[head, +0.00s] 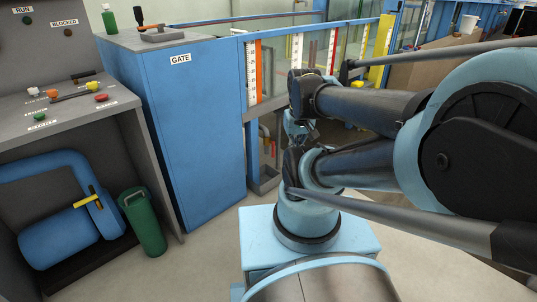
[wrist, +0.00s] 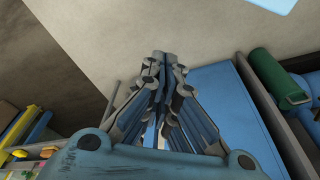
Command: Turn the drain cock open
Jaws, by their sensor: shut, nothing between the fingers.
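I cannot tell for sure which part is the drain cock. A yellow T-shaped handle (head: 86,201) sits on the bent blue pipe (head: 55,170) under the control desk at the left of the head view. Small red and orange parts (head: 268,142) show below the flume rail, too small to make out. My gripper (wrist: 161,58) is shut and empty in the wrist view, its fingertips together over bare floor, touching nothing. In the head view my arm links largely hide it.
The blue GATE cabinet (head: 195,125) stands in the middle left, and shows right of my gripper in the wrist view (wrist: 235,100). A green cylinder (head: 143,222) stands beside the pipe. Floor before the cabinet is clear.

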